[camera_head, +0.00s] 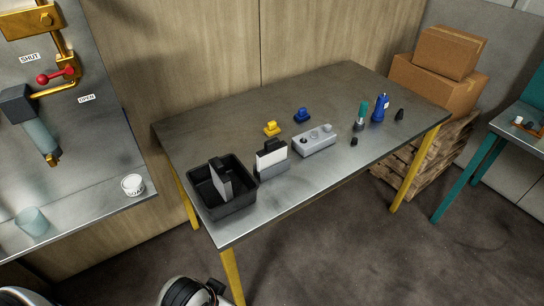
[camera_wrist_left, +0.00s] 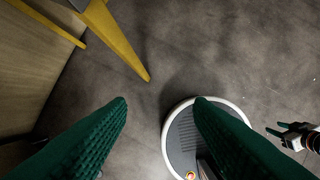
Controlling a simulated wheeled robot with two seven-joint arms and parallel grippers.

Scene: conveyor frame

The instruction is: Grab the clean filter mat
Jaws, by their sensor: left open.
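A white, upright, flat piece (camera_head: 270,159) with a black piece behind it stands in a grey holder (camera_head: 273,170) on the metal table, and looks like the clean filter mat. A dark grey panel with a pale edge (camera_head: 221,182) stands tilted in a black bin (camera_head: 237,207) left of it. In the left wrist view my left gripper (camera_wrist_left: 162,100) has its two green fingers wide apart, with nothing between them. It points at the floor, away from the table top. What looks like my right gripper (camera_wrist_left: 290,135) shows small at the right edge; its jaw state is unclear.
On the table (camera_head: 200,132) stand a grey block with knobs (camera_head: 315,141), a yellow piece (camera_head: 272,128), a blue piece (camera_head: 302,114), a blue bottle (camera_head: 380,107) and a green-handled tool (camera_head: 362,115). A valve panel is at left, cardboard boxes (camera_head: 440,75) behind right. The table's front right is clear.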

